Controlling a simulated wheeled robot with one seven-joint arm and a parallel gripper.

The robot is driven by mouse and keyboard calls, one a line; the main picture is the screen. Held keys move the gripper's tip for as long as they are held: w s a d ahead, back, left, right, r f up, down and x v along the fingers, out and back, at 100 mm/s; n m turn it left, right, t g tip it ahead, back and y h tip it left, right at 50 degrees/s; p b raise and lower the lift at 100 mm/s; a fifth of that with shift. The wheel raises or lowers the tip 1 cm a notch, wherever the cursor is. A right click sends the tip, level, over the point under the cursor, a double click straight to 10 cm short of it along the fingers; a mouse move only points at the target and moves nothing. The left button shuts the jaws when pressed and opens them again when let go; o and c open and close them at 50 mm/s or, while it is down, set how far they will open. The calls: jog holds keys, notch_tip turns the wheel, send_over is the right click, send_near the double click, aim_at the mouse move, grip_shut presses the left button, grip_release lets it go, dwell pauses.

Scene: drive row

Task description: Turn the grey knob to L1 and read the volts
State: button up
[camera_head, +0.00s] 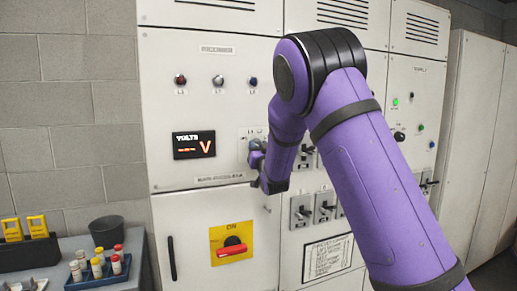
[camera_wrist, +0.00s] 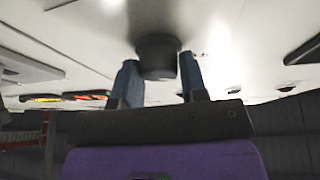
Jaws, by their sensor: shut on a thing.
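The knob (camera_wrist: 158,62) shows dark grey in the wrist view, standing out from the pale panel. The two blue fingers of my gripper (camera_wrist: 160,80) are on either side of it, shut on it. In the head view my gripper (camera_head: 256,152) is at the cabinet front, on a pale plate right of the meter; it hides most of the knob and its position marks. Which mark the knob points to cannot be told. The black volts meter (camera_head: 194,145) is lit, with "VOLTS" and a large orange "V"; its small orange reading is too blurred to read.
Three lamps (camera_head: 218,80) sit above the meter. A red switch handle on a yellow plate (camera_head: 231,243) is below. Several grey switches (camera_head: 301,208) are right of my gripper. A bench with a dark cup (camera_head: 107,231) and a blue tray (camera_head: 97,276) is at lower left.

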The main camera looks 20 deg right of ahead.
jog(key=shift+d+m+h, duration=0.1)
jog(key=shift+m+h, duration=0.3)
jog(key=shift+m, duration=0.1)
jog(key=shift+m+g+h, duration=0.45)
jog(key=shift+m+h, duration=0.15)
jog(key=shift+m, duration=1)
jog(key=shift+m+g+h, duration=0.4)
jog(key=shift+m+h, duration=0.2)
jog(key=shift+m, duration=1)
jog(key=shift+m+g+h, duration=0.45)
jog(key=shift+m+h, duration=0.15)
jog(key=shift+m, duration=1)
jog(key=o, duration=0.9)
jog(key=v, duration=1.1)
